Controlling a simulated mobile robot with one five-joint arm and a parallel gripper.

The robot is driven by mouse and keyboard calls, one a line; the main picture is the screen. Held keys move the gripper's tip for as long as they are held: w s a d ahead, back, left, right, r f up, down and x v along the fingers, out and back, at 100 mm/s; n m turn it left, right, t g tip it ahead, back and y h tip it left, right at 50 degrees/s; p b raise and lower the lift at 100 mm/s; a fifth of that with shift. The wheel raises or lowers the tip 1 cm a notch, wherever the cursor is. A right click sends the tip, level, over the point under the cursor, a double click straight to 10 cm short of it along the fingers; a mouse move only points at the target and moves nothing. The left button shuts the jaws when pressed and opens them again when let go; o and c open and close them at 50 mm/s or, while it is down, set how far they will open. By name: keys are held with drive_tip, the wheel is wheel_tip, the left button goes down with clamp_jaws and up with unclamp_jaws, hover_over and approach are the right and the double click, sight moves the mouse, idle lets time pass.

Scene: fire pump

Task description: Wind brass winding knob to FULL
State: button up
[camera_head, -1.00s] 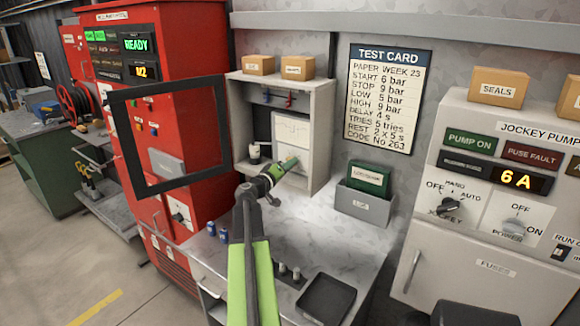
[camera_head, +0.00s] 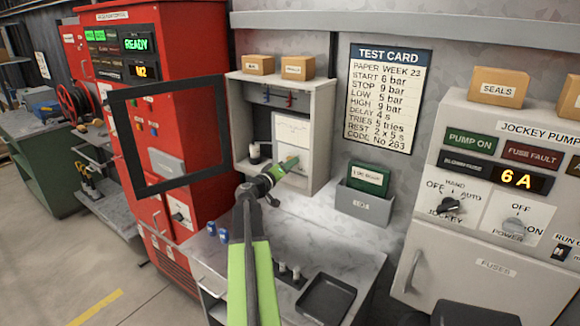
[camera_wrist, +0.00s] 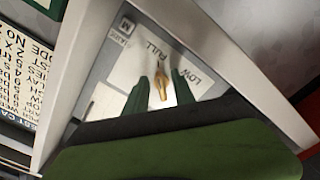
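The brass winding knob (camera_wrist: 162,86) shows in the wrist view on a pale plate (camera_wrist: 128,70) inside a cabinet. The plate reads FULL and LOW, upside down in this view. The knob's narrow tip points up in the picture, toward the FULL lettering. My gripper (camera_wrist: 160,85) has one green finger on each side of the knob, with a narrow gap visible at the tips, so it looks open around it. In the head view my gripper (camera_head: 290,163) reaches into the light grey cabinet (camera_head: 322,120) and hides the knob.
A dark-framed open door (camera_head: 118,130) stands left of the cabinet by the red panel (camera_head: 190,110). Blue cans (camera_head: 211,229) and a black tray (camera_head: 326,298) sit on the bench below.

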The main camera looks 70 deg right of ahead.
drive_tip(key=v, duration=1.7)
drive_tip(key=shift+a, duration=0.2)
